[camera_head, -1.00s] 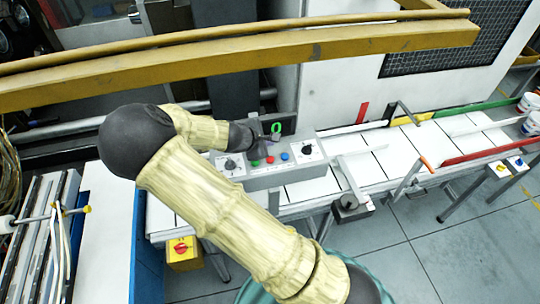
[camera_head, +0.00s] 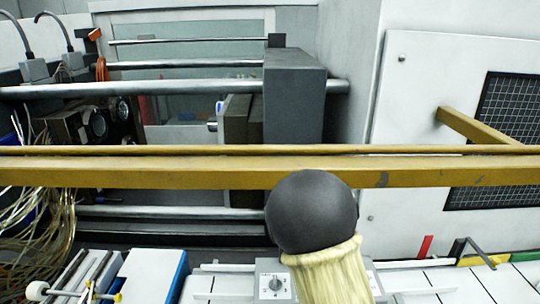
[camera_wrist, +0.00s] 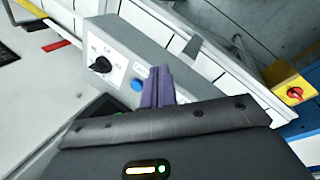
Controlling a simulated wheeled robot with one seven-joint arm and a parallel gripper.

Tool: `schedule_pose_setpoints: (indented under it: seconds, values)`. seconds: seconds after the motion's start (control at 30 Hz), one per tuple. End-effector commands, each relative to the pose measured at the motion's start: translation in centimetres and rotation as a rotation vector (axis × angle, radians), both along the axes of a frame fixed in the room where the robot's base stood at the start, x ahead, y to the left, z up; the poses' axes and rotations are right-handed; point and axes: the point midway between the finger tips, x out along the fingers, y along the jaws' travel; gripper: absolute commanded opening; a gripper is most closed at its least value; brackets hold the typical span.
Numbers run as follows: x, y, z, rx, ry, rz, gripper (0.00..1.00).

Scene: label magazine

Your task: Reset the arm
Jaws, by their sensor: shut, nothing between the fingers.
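My gripper (camera_wrist: 157,84) shows in the wrist view as two purple-grey fingers together, with nothing between them. It is in front of the grey control box (camera_wrist: 122,40), near a blue button (camera_wrist: 138,85) and a black rotary knob (camera_wrist: 101,65). I cannot tell from this view how far it is from the box. In the head view my arm rises from the bottom centre, its dark round joint overlapping the yellow rail. The gripper is hidden there, and only part of the control box (camera_head: 272,288) shows beside the arm.
A yellow rail (camera_head: 150,172) spans the head view. A white conveyor (camera_head: 470,284) with a red flap (camera_head: 425,246) lies at the lower right. Machine bars (camera_head: 170,88) and a grey block (camera_head: 294,95) stand behind. A yellow switch box (camera_wrist: 296,91) is at right in the wrist view.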

Motion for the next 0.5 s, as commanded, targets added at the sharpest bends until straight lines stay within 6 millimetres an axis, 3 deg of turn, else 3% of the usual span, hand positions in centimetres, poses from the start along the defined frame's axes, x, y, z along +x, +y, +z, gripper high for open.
schedule_pose_setpoints:
  seconds: [0.2, 0.5]
  values:
    - [-4.4, 0.3, 0.4, 0.231, -0.056, -0.291, 0.0]
    - [-10.0, 1.3, 2.4, 0.442, -0.142, -0.603, 0.0]
